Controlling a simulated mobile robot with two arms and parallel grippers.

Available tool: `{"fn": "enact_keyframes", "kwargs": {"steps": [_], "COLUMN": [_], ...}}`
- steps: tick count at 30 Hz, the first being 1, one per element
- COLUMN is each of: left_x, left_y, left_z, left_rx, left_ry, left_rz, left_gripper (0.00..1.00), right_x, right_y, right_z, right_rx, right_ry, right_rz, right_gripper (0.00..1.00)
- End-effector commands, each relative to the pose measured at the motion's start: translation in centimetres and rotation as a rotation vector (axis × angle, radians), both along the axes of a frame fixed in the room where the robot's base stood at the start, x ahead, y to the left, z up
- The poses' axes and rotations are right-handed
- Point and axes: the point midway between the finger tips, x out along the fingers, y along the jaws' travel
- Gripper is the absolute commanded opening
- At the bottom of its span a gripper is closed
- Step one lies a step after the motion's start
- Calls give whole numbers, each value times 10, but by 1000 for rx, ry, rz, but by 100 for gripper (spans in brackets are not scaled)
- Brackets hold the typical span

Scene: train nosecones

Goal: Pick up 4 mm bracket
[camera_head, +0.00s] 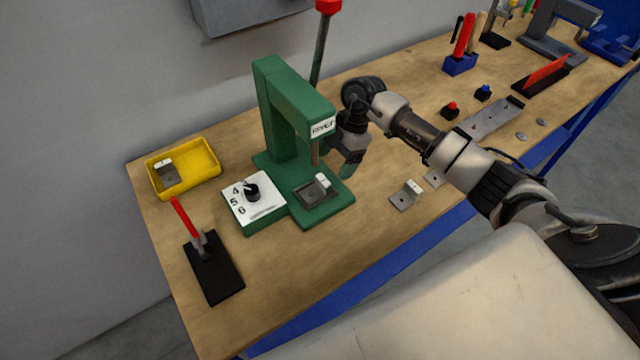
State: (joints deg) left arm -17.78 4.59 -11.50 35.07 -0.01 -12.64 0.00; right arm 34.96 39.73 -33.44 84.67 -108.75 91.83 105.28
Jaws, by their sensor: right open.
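Several small grey metal brackets show, and I cannot tell their sizes. One bracket (403,198) lies on the wooden table to the right of the green press (285,115). A flat metal piece (433,178), perhaps another bracket, lies just behind it, partly hidden by my right arm. One bracket (316,191) sits on the press base under the ram. Another bracket (166,172) lies in the yellow bin (200,160). My right gripper (348,168) is open and points down beside the press, left of and above the loose bracket. My left gripper is not in view.
A dial box (262,212) marked 4, 5, 6 joins the press. A red-handled clamp (186,222) on a black plate stands front left. A metal strip (490,120), red and blue buttons, and a tool holder (460,64) are farther right. The front table strip is clear.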

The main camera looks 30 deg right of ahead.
Motion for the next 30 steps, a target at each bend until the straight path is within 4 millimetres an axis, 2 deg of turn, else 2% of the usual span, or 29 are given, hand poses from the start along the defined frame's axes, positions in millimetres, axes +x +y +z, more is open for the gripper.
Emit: {"fn": "enact_keyframes", "kwargs": {"steps": [6, 10, 19, 30], "left_x": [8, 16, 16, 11], "left_y": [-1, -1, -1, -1], "left_z": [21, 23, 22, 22], "left_rx": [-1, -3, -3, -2], "left_ry": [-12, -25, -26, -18], "left_rz": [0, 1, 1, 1], "left_gripper": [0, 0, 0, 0], "right_x": [-5, -4, -4, -4], "right_y": [13, 18, 19, 19], "right_z": [-25, -41, -47, -46], "right_rx": [3, 2, 0, 0], "right_ry": [6, 2, 0, -1], "right_rz": [0, 0, 0, 0], "right_gripper": [79, 79, 77, 21]}}
